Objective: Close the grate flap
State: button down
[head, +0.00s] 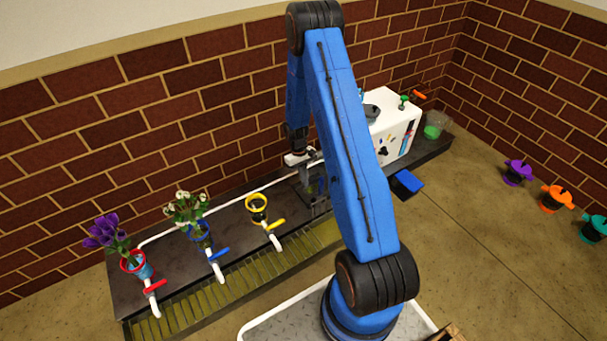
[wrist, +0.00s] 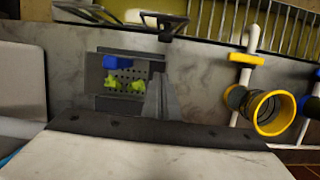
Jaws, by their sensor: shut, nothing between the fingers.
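My gripper (wrist: 162,97) shows in the wrist view as grey fingers held together, with nothing between them. They are over the right side of a dark square opening (wrist: 97,103) in the grey counter. A perforated plate shows inside the opening, with a blue piece (wrist: 117,61) and yellow-green pieces (wrist: 125,84) on or above it. Dark angled frame parts (wrist: 165,24) stand beyond the opening; they may belong to the grate flap, but I cannot tell for sure. In the head view, dark upright parts (head: 320,207) stand below my wrist, and my arm hides much of this spot.
Yellow (head: 257,208), blue (head: 202,235) and red (head: 135,263) ring holders line the counter to the left; the latter two hold flowers. Taps stand before them. A white box (head: 397,125) stands right of my arm. A yellowish slatted strip (head: 250,279) runs along the front.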

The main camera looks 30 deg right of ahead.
jog(key=x, duration=0.3)
jog(key=shift+s+r, duration=0.25)
jog(key=shift+s, duration=1.65)
jog(key=shift+d, duration=0.1)
